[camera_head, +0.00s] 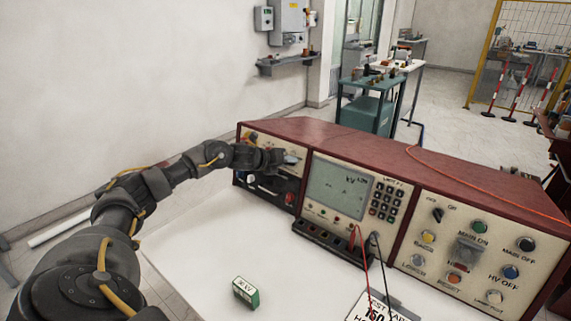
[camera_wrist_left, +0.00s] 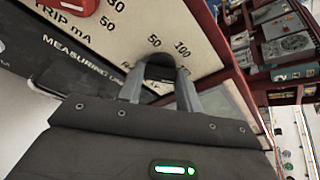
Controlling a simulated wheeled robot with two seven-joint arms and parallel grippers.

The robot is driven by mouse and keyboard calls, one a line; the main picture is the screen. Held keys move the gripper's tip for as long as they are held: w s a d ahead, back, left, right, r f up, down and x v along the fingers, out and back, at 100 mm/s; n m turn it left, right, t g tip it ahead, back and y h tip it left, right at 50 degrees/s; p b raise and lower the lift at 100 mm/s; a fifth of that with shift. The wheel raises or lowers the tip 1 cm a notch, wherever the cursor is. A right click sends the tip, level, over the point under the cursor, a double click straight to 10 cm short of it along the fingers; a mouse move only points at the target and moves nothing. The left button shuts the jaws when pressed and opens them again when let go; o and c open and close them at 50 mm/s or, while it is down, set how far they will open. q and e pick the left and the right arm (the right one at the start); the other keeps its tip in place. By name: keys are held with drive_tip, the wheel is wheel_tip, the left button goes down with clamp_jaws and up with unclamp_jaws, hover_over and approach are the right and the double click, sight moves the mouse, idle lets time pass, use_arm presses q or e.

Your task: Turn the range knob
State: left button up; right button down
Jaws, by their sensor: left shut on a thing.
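The range knob (camera_wrist_left: 160,67) is a dark knob on the cream panel of the test set, with 50 and 100 printed around it. In the left wrist view the two grey fingers of my left gripper (camera_wrist_left: 161,82) stand on either side of it, shut on it. In the head view my left gripper (camera_head: 286,158) is at the left panel of the maroon test set (camera_head: 330,134), and its wrist hides the knob there. My right gripper is in neither view.
The white table (camera_head: 200,245) in front is mostly clear, with a small green-and-white box (camera_head: 245,292) on it. Red and black leads (camera_head: 362,255) hang from the front sockets. A labelled card (camera_head: 375,308) lies at the front edge.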

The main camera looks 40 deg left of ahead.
use_arm(q)
drive_tip(key=shift+f+m, duration=0.1)
drive_tip(key=shift+m, duration=0.4)
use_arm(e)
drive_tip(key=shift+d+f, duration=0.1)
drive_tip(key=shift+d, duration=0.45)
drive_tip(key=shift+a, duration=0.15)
use_arm(q)
drive_tip(key=o, duration=1)
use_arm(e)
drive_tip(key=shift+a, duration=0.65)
use_arm(q)
drive_tip(key=shift+s, duration=0.1)
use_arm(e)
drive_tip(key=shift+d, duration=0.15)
